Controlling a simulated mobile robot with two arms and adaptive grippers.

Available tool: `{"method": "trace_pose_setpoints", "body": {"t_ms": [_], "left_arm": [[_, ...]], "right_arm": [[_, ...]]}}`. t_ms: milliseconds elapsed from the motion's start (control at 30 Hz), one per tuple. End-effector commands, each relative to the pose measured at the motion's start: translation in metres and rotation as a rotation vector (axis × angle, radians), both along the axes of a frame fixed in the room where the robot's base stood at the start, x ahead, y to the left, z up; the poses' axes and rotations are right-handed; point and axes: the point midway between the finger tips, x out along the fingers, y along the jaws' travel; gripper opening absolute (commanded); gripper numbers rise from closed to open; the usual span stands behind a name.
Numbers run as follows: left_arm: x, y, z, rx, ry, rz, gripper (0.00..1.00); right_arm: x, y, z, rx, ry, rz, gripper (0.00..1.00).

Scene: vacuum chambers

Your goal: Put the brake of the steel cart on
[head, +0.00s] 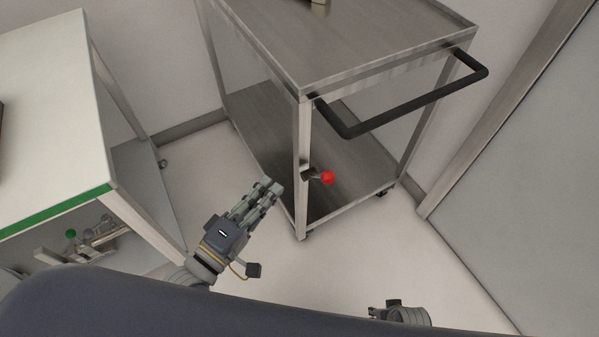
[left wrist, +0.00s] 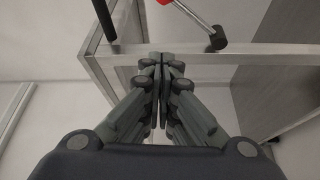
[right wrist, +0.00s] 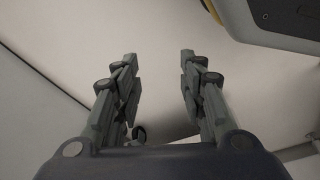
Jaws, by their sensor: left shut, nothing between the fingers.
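The steel cart (head: 375,50) stands at the upper middle of the head view, with a black push handle (head: 415,103) at its right end. A brake lever with a red knob (head: 327,178) sticks out from the near corner post. In the left wrist view the lever's metal hub (left wrist: 218,38) and part of the red knob (left wrist: 187,5) show at the top. My left gripper (head: 272,189) is shut and empty, lower left of the knob and apart from it. My right gripper (right wrist: 160,75) is open and empty; in the head view only its wrist (head: 400,314) shows at the bottom edge.
A white-topped bench (head: 55,120) with a green edge stands at the left, with fittings (head: 90,238) on its lower shelf. A grey wall panel (head: 530,180) bounds the right. The floor (head: 350,265) in front of the cart is clear.

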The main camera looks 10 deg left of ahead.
Motion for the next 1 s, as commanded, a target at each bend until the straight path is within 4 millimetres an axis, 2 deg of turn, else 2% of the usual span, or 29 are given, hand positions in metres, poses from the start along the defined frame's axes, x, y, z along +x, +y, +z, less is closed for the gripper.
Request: {"method": "trace_pose_setpoints", "body": {"t_ms": [167, 633, 700, 800, 1000], "left_arm": [[0.015, -0.007, 0.002, -0.001, -0.004, 0.002, 0.00], [0.092, -0.045, 0.006, -0.001, -0.003, 0.001, 0.00], [0.079, -0.054, 0.001, -0.003, 0.006, -0.001, 0.00], [0.070, -0.062, 0.001, -0.001, 0.003, 0.000, 0.00], [0.062, -0.070, 0.000, 0.001, 0.000, 0.001, 0.00]], "right_arm": [[0.001, 0.000, 0.001, 0.000, -0.002, 0.000, 0.38], [0.006, 0.002, 0.012, 0.002, -0.006, -0.002, 0.38], [0.008, 0.002, 0.016, 0.002, -0.009, -0.002, 0.38], [0.010, 0.002, 0.018, 0.003, -0.012, -0.002, 0.38], [0.009, 0.002, 0.018, 0.001, -0.010, -0.002, 0.38]]}}
